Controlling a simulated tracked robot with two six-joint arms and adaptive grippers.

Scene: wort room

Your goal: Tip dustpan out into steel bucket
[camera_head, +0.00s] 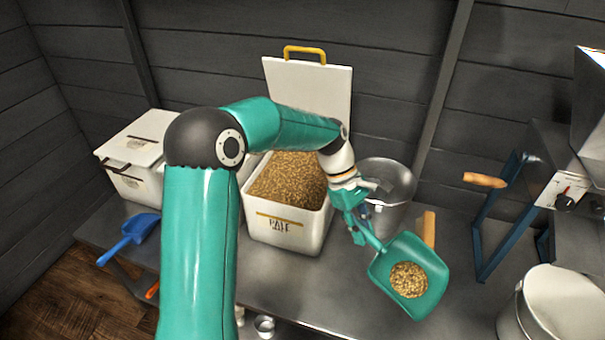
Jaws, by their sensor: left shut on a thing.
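A green dustpan (387,269) holds a small heap of tan grain (409,280). My left gripper (357,218) is shut on the dustpan's handle, and the pan extends to the lower right of it, above the bench. A grey steel bucket (393,206) stands behind my left gripper and the dustpan, near the back wall. Its mouth is partly covered by the gripper, and I cannot see what is inside. The pan is in front of the bucket, not over its mouth. My right gripper is not in view.
A white bin (290,232) of grain stands left of the bucket, lid raised. A closed white bin (140,140) and a blue scoop (135,232) are further left. A mill on a blue stand (508,205) and a pale bucket (558,298) are right. A wooden handle (429,228) rises behind the pan.

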